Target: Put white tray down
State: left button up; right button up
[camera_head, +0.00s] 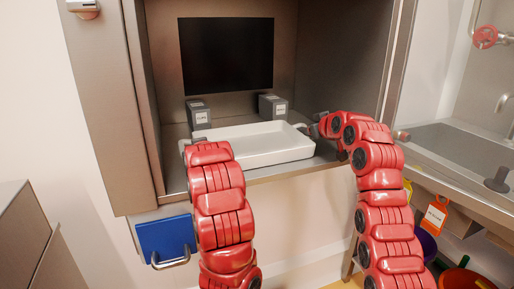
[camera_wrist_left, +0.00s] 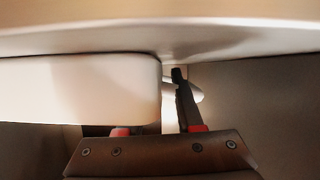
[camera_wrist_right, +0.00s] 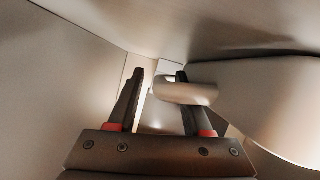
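The white tray (camera_head: 262,146) is level at the front of the cabinet's floor and appears to rest on it. It has a loop handle at each end. My left gripper (camera_head: 186,146) is at the tray's left end. In the left wrist view its fingers are apart; one passes close to the tray handle (camera_wrist_left: 197,92), the other is partly hidden by the tray (camera_wrist_left: 80,88). My right gripper (camera_head: 312,125) is at the right end. In the right wrist view its fingers (camera_wrist_right: 160,95) are apart, with the other handle (camera_wrist_right: 187,91) overlapping one finger.
Two grey labelled blocks (camera_head: 199,115) (camera_head: 272,107) stand behind the tray, below a dark panel (camera_head: 227,56). A sink counter (camera_head: 450,145) is at the right.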

pick_arm(q)
jog(key=v, duration=1)
jog(key=shift+s+d+r, duration=0.1)
jog(key=shift+s+r, duration=0.15)
jog(key=shift+s, duration=0.05)
jog(key=shift+s+d+r, duration=0.1)
jog(key=shift+s+r, duration=0.05)
jog(key=shift+s, duration=0.4)
pick_arm(e)
jog(key=v, duration=1.2)
